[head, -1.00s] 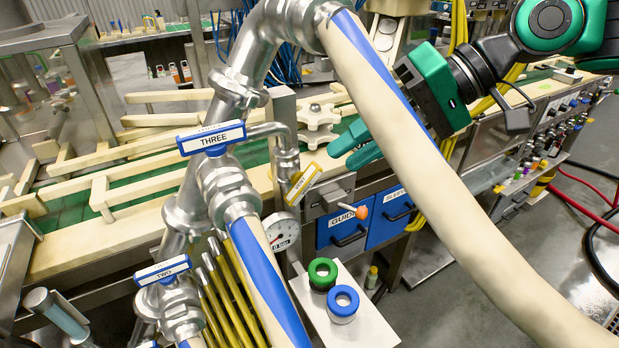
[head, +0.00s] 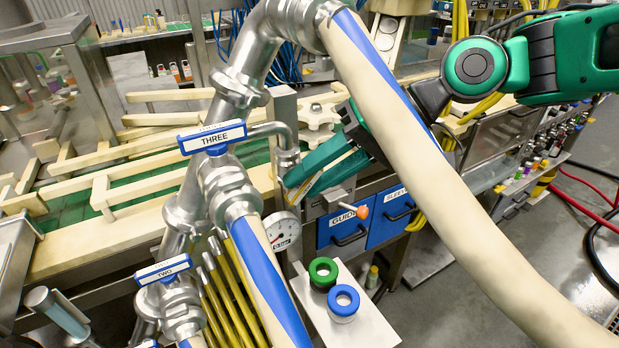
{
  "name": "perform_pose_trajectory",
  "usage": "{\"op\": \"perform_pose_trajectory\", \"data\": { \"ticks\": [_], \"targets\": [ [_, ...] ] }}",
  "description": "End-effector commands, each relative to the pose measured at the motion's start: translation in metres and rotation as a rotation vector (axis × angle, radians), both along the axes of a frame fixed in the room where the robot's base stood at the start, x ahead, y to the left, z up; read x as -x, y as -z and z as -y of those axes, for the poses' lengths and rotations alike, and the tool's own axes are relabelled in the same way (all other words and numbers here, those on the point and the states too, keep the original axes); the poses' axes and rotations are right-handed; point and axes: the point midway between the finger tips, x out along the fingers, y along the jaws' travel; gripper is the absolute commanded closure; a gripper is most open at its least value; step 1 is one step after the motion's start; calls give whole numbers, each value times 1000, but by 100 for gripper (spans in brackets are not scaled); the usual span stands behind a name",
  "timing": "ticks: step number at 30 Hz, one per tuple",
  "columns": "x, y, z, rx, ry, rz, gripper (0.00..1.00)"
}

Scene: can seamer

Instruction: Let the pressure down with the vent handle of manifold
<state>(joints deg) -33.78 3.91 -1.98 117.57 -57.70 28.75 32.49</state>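The manifold's steel pipework (head: 232,185) stands in the left middle of the head view. A blue valve handle marked THREE (head: 212,138) and another marked TWO (head: 162,269) sit on it. The yellow vent handle (head: 296,193) is on the thin bent side pipe, now mostly hidden by my gripper's fingers. My gripper (head: 299,187) reaches in from the right, behind the thick hose. Its two green fingers are apart, with some yellow showing between their tips. I cannot tell whether they touch the handle. A pressure gauge (head: 282,231) sits just below; its reading is too small to tell.
The thick beige and blue hose (head: 440,185) crosses in front of my arm. An orange-tipped lever (head: 361,212) and blue drawers (head: 390,215) are right of the fingers. Wooden conveyor rails lie behind.

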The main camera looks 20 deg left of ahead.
Motion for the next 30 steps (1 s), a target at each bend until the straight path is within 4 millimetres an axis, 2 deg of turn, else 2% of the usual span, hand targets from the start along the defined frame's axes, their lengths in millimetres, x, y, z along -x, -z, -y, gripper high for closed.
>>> {"op": "perform_pose_trajectory", "data": {
  "ticks": [4,13,14,17,18,30],
  "targets": [
    [3,7,-7,1,-1,1,71],
    [3,8,-8,1,0,1,71],
    [3,8,-8,1,0,1,74],
    [3,8,-8,0,1,1,98],
    [3,8,-8,0,1,1,100],
    [3,8,-8,28,1,36,100]
  ]
}}
